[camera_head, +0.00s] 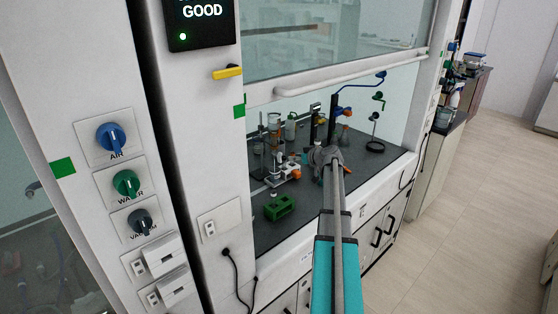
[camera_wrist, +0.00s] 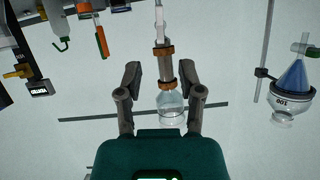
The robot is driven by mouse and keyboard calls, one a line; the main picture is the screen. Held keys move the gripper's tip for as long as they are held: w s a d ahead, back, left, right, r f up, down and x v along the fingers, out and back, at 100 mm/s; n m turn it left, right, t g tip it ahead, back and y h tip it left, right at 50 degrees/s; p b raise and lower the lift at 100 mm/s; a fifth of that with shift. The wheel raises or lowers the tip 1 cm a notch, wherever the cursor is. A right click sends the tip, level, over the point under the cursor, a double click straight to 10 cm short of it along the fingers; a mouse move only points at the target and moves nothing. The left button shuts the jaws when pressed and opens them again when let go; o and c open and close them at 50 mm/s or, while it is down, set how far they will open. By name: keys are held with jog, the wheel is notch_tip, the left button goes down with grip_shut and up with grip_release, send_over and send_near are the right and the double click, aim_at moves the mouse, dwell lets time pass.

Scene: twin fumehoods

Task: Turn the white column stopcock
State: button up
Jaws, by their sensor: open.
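My gripper (camera_head: 325,158) reaches into the fumehood in the head view, above its dark worktop. In the wrist view my gripper (camera_wrist: 163,82) is open, with one finger on each side of a vertical piece of glassware (camera_wrist: 165,68). That glassware has orange-brown collars and a clear round flask (camera_wrist: 172,103) at its lower end. A narrow pale part rises from it to the top edge. I cannot tell whether the fingers touch the glassware. I cannot make out the white stopcock for certain in either view; in the head view my arm and gripper cover part of the glassware.
A green rack (camera_head: 280,207) sits near the worktop's front. Clamps and other glassware crowd the back. The raised sash (camera_head: 345,75) is above my arm.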

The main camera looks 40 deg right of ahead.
aim_at(280, 162)
jog(key=b+x, duration=0.3)
jog(key=x, duration=0.7)
jog(key=shift+f, duration=0.1)
jog(key=shift+c, duration=0.2)
grip_shut()
